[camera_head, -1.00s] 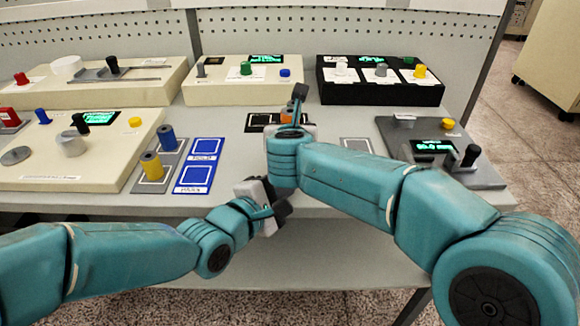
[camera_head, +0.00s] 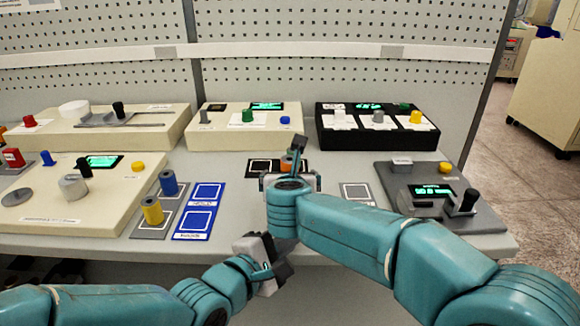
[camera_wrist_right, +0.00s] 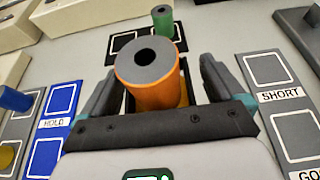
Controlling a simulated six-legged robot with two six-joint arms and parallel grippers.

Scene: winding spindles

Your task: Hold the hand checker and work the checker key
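No loose hand-held checker can be made out for certain. A grey gauge unit (camera_head: 440,197) with a lit display, a yellow button (camera_head: 445,167) and a black knob (camera_head: 467,202) stands at the right of the table, apart from both grippers. My right gripper (camera_head: 292,165) is over the table middle. In the right wrist view its fingers (camera_wrist_right: 160,90) are spread on either side of an orange spindle (camera_wrist_right: 148,85), with gaps visible. A white body with a green display (camera_wrist_right: 148,176) is cut off at that view's bottom. My left gripper (camera_head: 277,262) is at the front edge; its opening is unclear.
Blue pads (camera_head: 197,222), a yellow spindle (camera_head: 152,211) and a blue spindle (camera_head: 168,183) are left of my right gripper. A green spindle (camera_wrist_right: 163,22) stands beyond the orange one. Cream consoles (camera_head: 245,135) and a black console (camera_head: 375,140) line the back.

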